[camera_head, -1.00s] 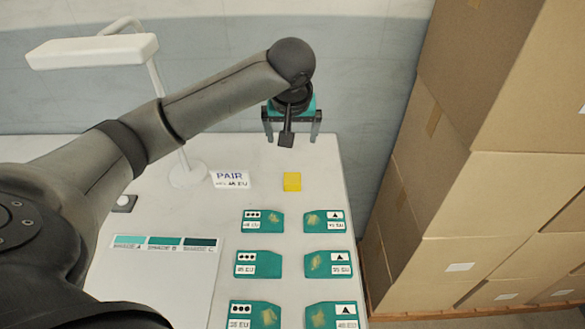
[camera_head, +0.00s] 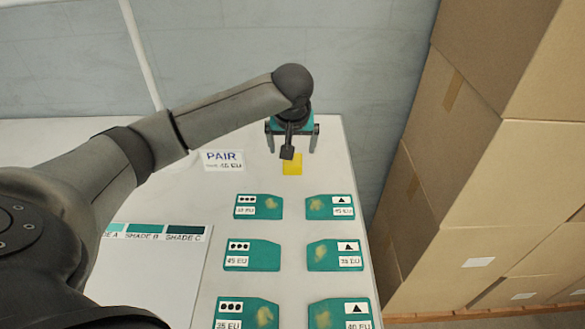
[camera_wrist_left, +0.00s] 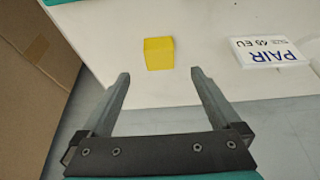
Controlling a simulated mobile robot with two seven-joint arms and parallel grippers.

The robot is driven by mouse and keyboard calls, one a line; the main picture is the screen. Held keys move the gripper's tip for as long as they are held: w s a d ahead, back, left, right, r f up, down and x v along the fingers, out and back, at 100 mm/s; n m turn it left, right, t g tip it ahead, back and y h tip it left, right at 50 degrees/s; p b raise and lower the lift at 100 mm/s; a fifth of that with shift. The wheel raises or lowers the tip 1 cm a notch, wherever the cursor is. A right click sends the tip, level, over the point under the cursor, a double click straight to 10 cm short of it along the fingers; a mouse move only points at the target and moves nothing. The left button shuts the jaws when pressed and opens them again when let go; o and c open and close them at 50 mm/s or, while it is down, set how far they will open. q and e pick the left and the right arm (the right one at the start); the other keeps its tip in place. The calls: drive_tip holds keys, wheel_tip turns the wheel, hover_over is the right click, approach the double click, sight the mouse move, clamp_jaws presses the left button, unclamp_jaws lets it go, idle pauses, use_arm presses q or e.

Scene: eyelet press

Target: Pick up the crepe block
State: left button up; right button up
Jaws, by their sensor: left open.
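The crepe block appears to be the small yellow block (camera_head: 292,166) on the white table, behind the rows of teal pieces. It also shows in the left wrist view (camera_wrist_left: 158,53), just beyond the fingertips and roughly midway between them. My left gripper (camera_head: 292,141) is open and empty, above the far part of the table. In the wrist view its two fingers (camera_wrist_left: 160,76) stand apart with the block ahead of them, not between them. A wrist part hides the block's upper edge in the head view. My right gripper is not in view.
Several teal pieces with labels (camera_head: 258,207) lie in two columns in front of the block. A shade chart (camera_head: 150,270) lies at left. Stacked cardboard boxes (camera_head: 470,180) rise beyond the table's right edge.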

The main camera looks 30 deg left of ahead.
sight(293, 165)
use_arm(q)
drive_tip(key=x, duration=0.3)
drive_tip(key=shift+w+f+b, duration=0.1)
drive_tip(key=shift+f+b, duration=0.05)
drive_tip(key=shift+b, duration=0.2)
drive_tip(key=shift+b+x, duration=1)
drive_tip(key=shift+x, duration=1.6)
drive_tip(key=shift+w, duration=0.1)
drive_tip(key=c, duration=1.5)
